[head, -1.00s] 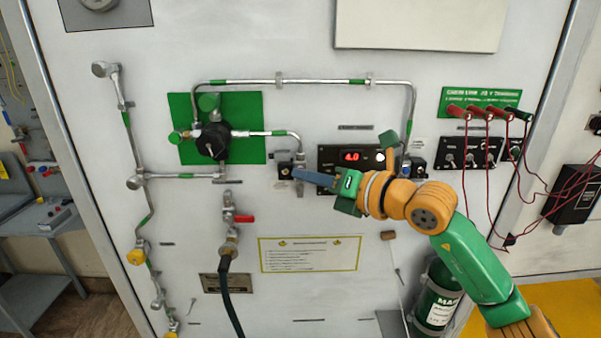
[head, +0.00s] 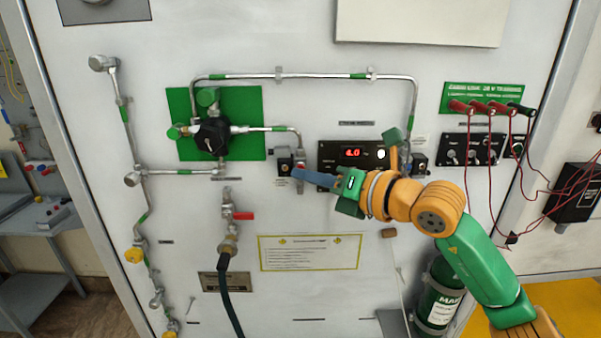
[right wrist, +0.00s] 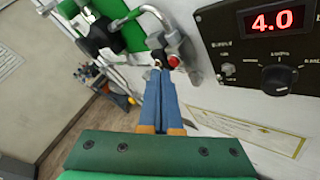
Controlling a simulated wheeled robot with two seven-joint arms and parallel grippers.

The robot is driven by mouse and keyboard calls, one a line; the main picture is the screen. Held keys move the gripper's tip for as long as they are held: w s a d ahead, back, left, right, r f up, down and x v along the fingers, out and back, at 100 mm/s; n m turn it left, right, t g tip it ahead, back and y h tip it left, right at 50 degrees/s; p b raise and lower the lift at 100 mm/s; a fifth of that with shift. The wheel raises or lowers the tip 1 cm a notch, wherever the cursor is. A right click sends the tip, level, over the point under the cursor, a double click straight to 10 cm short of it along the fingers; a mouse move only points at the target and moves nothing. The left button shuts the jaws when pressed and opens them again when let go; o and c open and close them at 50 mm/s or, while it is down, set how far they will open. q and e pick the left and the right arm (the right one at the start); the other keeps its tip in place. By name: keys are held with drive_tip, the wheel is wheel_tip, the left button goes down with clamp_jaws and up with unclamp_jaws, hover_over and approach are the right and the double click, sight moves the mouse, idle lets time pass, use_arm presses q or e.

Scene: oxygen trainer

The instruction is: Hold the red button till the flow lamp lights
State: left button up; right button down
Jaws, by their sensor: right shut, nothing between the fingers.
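The red button (right wrist: 174,61) sits on a small fitting and shows in the right wrist view just beyond my right gripper's fingertips. My right gripper (right wrist: 159,70) is shut and empty, its blue fingers pointing at the fitting. I cannot tell whether the fingertips touch the button. A pale round light (head: 381,154), possibly the flow lamp, is on the black display panel (head: 328,160); whether it is lit is unclear. My left gripper is not in view.
The panel display (head: 353,153) reads 4.0 in red. A steel pipe (head: 320,78) runs above. A black regulator (head: 210,135) is on a green plate at left. Red cables (head: 490,150) hang at right. A green cylinder (head: 438,300) stands below the arm.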

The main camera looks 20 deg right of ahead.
drive_tip(key=shift+s, duration=0.1)
drive_tip(key=s+b, duration=0.1)
drive_tip(key=s, duration=0.1)
drive_tip(key=s+a+b, duration=0.1)
drive_tip(key=s, duration=0.2)
drive_tip(key=shift+a, duration=0.2)
drive_tip(key=shift+w, duration=0.1)
idle(0.3)
